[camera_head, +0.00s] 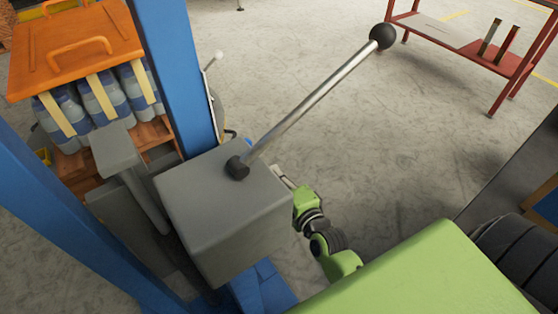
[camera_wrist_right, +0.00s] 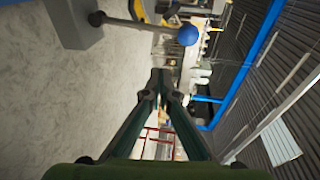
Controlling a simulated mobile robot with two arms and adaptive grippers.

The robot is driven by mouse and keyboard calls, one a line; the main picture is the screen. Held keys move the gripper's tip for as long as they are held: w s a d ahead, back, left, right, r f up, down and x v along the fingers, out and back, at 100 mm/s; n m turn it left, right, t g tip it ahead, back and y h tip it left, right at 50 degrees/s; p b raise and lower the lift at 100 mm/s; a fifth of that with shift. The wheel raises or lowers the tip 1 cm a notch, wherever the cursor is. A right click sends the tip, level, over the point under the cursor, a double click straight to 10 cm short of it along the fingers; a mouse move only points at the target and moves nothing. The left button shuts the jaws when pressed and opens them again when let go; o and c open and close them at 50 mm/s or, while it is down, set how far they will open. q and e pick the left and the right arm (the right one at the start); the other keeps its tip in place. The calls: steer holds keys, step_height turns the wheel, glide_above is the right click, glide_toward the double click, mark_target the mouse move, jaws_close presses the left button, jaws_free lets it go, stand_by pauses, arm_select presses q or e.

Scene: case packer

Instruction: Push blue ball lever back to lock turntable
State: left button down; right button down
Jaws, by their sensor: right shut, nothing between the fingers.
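In the right wrist view, a blue ball (camera_wrist_right: 188,35) sits on the end of a short grey lever (camera_wrist_right: 135,23) that comes out of a dark grey box (camera_wrist_right: 72,22). My right gripper (camera_wrist_right: 160,82) is shut and empty, with its fingertips below and left of the ball in that view and apart from it. In the head view, my green right arm reaches beside the large grey box (camera_head: 225,210), and the right gripper (camera_head: 282,176) is partly hidden behind the box's edge. My left gripper is not in view.
A long metal lever with a black ball (camera_head: 383,36) rises from the grey box. Blue posts (camera_head: 180,70) flank an orange-topped load of bottles (camera_head: 75,45). A red table (camera_head: 465,45) stands at the upper right. The floor between is clear.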

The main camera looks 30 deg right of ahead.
steer(key=s+a+f+n+g+y, duration=0.2)
steer(key=s+a+f+n+g, duration=0.25)
steer(key=f+n, duration=0.3)
steer(key=s+f+n+g+h, duration=0.1)
steer(key=s+f+n+g, duration=0.3)
steer(key=s, duration=0.6)
steer(key=s+f+n+g, duration=0.5)
steer(key=s+f+n, duration=0.3)
steer(key=s+n, duration=0.1)
steer(key=shift+s+f+h, duration=0.3)
steer(key=shift+s+h, duration=0.05)
steer(key=shift+h, duration=0.05)
steer(key=shift+d, duration=0.1)
